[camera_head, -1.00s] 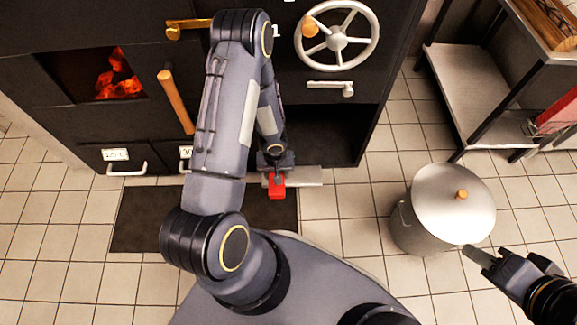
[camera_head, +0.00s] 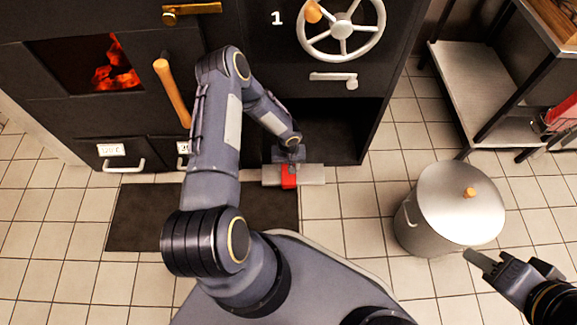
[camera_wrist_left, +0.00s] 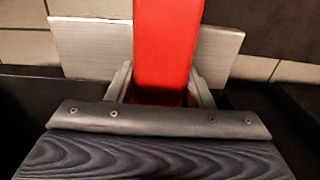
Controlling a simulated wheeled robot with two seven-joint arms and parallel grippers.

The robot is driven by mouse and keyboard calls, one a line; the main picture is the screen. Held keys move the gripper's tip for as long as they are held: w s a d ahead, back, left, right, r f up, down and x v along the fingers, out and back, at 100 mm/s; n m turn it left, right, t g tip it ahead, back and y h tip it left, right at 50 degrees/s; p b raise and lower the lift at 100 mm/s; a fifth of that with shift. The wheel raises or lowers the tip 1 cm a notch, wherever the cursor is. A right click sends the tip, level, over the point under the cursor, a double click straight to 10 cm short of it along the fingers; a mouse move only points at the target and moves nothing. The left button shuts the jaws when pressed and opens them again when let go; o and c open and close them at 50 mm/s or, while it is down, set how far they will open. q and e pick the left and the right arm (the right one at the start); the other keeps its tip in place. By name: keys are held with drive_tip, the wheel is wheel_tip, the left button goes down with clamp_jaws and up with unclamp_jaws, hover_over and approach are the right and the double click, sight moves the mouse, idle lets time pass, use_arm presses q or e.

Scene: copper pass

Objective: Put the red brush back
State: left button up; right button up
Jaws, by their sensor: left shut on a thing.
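The red brush (camera_head: 289,178) is at the foot of the black oven, in front of its open lower recess. My left gripper (camera_head: 291,163) is shut on it. In the left wrist view the red block of the brush (camera_wrist_left: 163,45) stands between the two fingers (camera_wrist_left: 160,88). Its far end runs out of the picture, and I see no bristles. A flat pale metal plate (camera_head: 312,175) lies behind or under the brush; I cannot tell whether they touch. My right gripper (camera_head: 480,262) is near the pot at lower right, with nothing visible in it; its jaw opening is unclear.
A lidded metal pot (camera_head: 455,212) stands on the tiled floor at right. A dark mat (camera_head: 148,218) lies in front of the oven (camera_head: 250,100). A handwheel (camera_head: 341,33) and a wooden-handled lever (camera_head: 172,92) stick out from the oven. A metal rack (camera_head: 480,85) stands at upper right.

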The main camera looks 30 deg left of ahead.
use_arm(q)
drive_tip(key=o, duration=0.4)
drive_tip(key=shift+f, duration=0.1)
drive_tip(key=o, duration=0.5)
drive_tip(key=shift+r, duration=0.3)
wheel_tip(320, 180, up, 7)
drive_tip(key=p, duration=0.4)
drive_tip(key=shift+r, duration=0.15)
